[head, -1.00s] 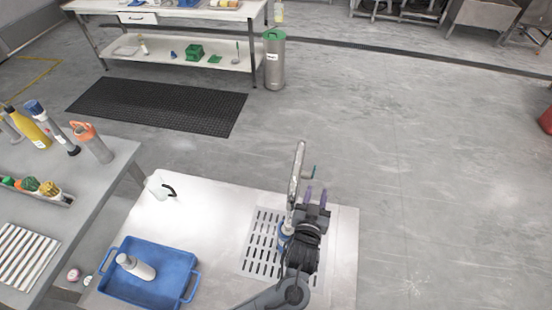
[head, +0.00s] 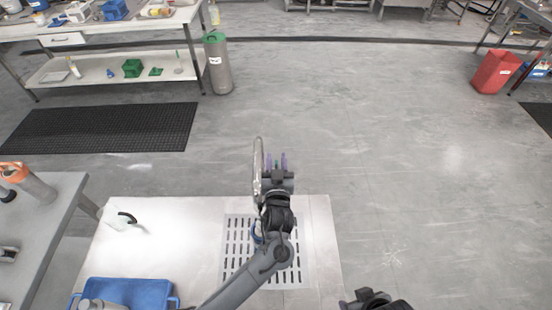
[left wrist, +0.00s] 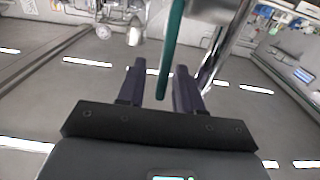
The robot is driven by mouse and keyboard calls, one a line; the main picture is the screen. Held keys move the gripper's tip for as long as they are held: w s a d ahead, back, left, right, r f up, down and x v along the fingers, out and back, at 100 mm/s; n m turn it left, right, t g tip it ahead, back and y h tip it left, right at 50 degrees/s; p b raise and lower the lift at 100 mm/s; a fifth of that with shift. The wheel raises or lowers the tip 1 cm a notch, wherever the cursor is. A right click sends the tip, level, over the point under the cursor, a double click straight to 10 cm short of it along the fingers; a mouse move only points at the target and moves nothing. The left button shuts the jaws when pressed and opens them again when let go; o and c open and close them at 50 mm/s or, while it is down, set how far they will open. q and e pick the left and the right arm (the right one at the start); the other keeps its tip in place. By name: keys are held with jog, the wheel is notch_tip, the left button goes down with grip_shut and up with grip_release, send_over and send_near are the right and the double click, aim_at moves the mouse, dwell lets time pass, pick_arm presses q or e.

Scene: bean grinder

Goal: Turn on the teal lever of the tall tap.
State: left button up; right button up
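The tall silver tap (head: 258,168) rises from the sink counter, with a blue ring near its base, partly behind my left arm. Its teal lever (left wrist: 172,50) is a thin upright bar in the left wrist view, its lower end between my fingers. In the head view only a small bit of it shows. My left gripper (head: 277,162) is open beside the tap, its two purple fingers (left wrist: 157,85) on either side of the lever, with gaps visible. Part of my right arm's dark end (head: 372,299) shows at the bottom edge; its fingers cannot be made out.
The white counter (head: 180,235) has a slotted drain (head: 236,255) under my left arm. A grey table (head: 62,215) stands further left.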

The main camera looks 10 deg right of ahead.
pick_arm(q)
jog(key=shift+w, duration=0.65)
grip_shut()
